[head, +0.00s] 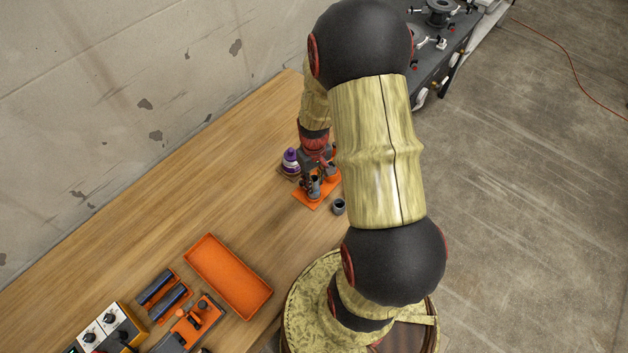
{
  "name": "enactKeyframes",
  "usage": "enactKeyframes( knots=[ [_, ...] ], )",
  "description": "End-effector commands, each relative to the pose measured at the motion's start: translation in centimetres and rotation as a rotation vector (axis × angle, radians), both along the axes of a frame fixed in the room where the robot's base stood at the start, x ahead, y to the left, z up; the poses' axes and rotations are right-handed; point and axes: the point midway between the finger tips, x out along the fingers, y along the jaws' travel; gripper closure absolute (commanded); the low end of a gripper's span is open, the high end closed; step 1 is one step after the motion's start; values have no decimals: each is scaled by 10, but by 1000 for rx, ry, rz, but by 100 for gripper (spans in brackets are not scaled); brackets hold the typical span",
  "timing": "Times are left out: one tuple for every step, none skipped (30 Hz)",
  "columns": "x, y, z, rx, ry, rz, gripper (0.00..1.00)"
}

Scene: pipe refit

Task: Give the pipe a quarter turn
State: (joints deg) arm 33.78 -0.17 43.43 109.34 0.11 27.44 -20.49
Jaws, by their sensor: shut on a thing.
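My gripper (318,171) points down over a small orange base plate (309,206) on the wooden bench, beyond my arm's bend. The plate carries a dark grey fixture, with a dark upright part (314,182) that looks like the pipe. My gripper is shut on what seems to be the pipe; the fingers and the contact are small and partly hidden, so the pipe's turn angle cannot be told. A short grey hollow cylinder (339,206) stands on the bench just right of the plate.
A purple and white bottle (291,160) stands close left of my gripper. An orange tray (228,276), dark blue cylinders in an orange holder (165,295) and a control box (105,330) lie nearer. A concrete wall (140,90) borders the bench; bare wood lies between.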

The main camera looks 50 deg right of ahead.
Motion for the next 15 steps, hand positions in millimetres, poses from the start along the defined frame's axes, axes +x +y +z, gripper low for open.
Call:
enactKeyframes(
  knots=[
    [0, 0, -1, 0, 1, -1, 97],
    [0, 0, -1, 0, 1, -1, 97],
    [0, 0, -1, 0, 1, -1, 97],
    [0, 0, -1, 0, 1, 3, 97],
    [-1, 0, -1, 0, 1, 12, 97],
    [-1, 0, 0, 0, 1, 35, 97],
    [-1, 0, 0, 0, 1, 60, 97],
    [0, 0, 0, 1, 1, 90, 97],
    [0, 0, 0, 1, 1, 134, 97],
    [0, 0, 0, 0, 1, 167, 97],
    [0, 0, 0, 0, 1, 198, 97],
    [0, 0, 0, 0, 1, 235, 97],
    [0, 0, 0, 0, 1, 258, 97],
    [0, 0, 0, 0, 1, 277, 97],
    [0, 0, 0, 0, 1, 296, 97]
  ],
)
